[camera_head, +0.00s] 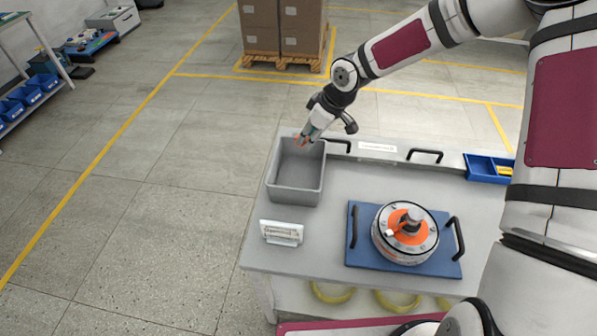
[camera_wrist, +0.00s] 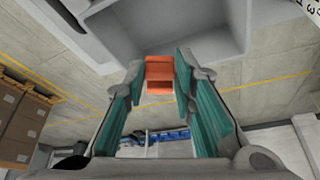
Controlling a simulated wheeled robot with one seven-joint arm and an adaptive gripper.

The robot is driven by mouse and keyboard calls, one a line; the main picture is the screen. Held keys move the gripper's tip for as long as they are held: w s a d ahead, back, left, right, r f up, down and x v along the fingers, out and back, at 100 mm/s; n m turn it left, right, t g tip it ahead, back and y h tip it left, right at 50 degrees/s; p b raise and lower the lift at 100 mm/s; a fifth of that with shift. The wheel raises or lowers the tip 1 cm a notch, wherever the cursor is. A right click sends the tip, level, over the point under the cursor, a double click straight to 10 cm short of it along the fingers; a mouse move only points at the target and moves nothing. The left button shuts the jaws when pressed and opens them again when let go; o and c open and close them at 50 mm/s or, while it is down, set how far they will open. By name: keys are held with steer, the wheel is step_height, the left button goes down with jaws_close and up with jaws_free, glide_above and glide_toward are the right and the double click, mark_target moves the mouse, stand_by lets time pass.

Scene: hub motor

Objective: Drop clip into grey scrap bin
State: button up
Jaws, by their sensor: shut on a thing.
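My gripper (camera_head: 307,136) is at the far edge of the grey scrap bin (camera_head: 297,195), over its back rim. In the wrist view my gripper (camera_wrist: 160,80) is shut on an orange clip (camera_wrist: 159,68), held between the teal finger pads. The clip shows only as a small orange spot (camera_head: 300,141) in the head view. The grey bin (camera_wrist: 215,40) fills the upper part of the wrist view, near the clip. Its visible inside looks empty. I cannot tell whether the clip is inside the rim.
On the grey table (camera_head: 337,190) are a blue mat (camera_head: 358,250) with the round orange-and-silver hub motor (camera_head: 405,235), a white label stand (camera_head: 282,232) and a blue tray (camera_head: 487,168). Black handles line the table's back edge. Boxes (camera_head: 283,28) stand on a pallet beyond.

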steer(key=shift+f+b, duration=1)
steer(key=shift+f, duration=2)
steer(key=o, duration=0.9)
steer(key=v, duration=1.2)
